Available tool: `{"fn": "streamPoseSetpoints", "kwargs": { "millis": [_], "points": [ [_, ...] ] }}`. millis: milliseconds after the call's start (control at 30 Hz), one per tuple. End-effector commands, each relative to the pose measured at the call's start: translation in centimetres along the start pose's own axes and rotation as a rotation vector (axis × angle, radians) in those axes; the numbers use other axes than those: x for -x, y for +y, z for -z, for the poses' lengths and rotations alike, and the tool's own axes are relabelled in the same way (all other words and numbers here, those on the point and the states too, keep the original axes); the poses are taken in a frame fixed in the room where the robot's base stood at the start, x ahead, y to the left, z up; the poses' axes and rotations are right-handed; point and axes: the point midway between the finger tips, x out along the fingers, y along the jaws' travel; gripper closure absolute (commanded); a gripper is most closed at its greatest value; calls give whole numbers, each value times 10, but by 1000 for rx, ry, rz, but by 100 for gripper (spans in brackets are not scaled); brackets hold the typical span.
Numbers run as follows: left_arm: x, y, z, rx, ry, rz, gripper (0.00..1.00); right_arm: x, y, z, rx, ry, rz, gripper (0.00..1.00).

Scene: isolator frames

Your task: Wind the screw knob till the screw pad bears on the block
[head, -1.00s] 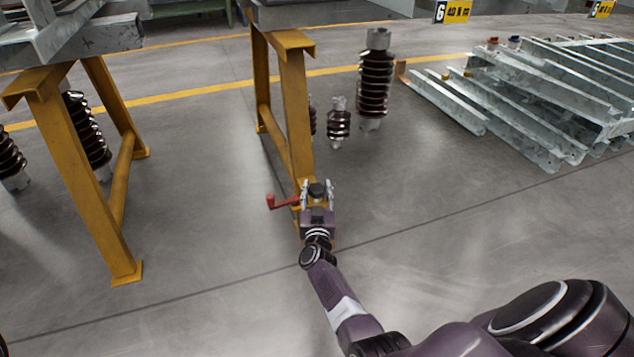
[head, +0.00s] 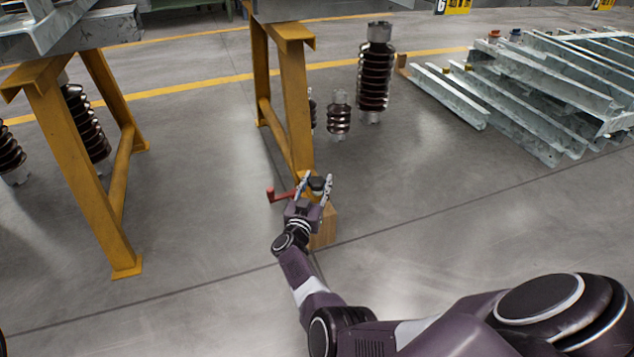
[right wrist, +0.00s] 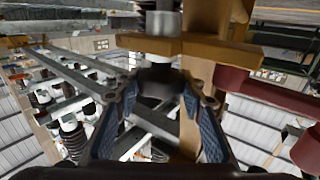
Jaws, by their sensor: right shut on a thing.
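The dark screw knob (head: 317,184) is at the foot of the middle yellow trestle. My right gripper (head: 315,183) is shut on it, one finger on each side. In the right wrist view the dark knob (right wrist: 160,84) sits between the blue-padded fingers (right wrist: 160,110). A wooden block (head: 326,228) stands on the floor just behind my wrist, partly covered by it. A red crank-like handle (head: 280,194) sticks out left of the knob. I cannot make out the screw pad or whether it touches the block. My left gripper is out of view.
The yellow trestle leg (head: 296,110) rises right behind the knob. Another yellow trestle (head: 75,180) stands at left.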

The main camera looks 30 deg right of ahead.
Motion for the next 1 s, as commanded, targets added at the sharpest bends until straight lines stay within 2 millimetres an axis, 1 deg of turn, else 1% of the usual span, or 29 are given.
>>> {"fn": "streamPoseSetpoints", "kwargs": {
  "millis": [33,67,200,700,867,1000],
  "points": [
    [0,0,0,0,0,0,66,0,-1,0,-1,0,2,88],
    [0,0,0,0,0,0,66,0,-1,0,-1,0,2,60],
    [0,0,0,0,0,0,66,0,-1,0,-1,0,2,45],
    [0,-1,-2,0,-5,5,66,0,1,0,1,1,11,45],
    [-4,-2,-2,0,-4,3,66,0,3,1,4,3,76,45],
    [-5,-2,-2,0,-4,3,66,-1,3,0,8,4,183,45]
  ]
}}
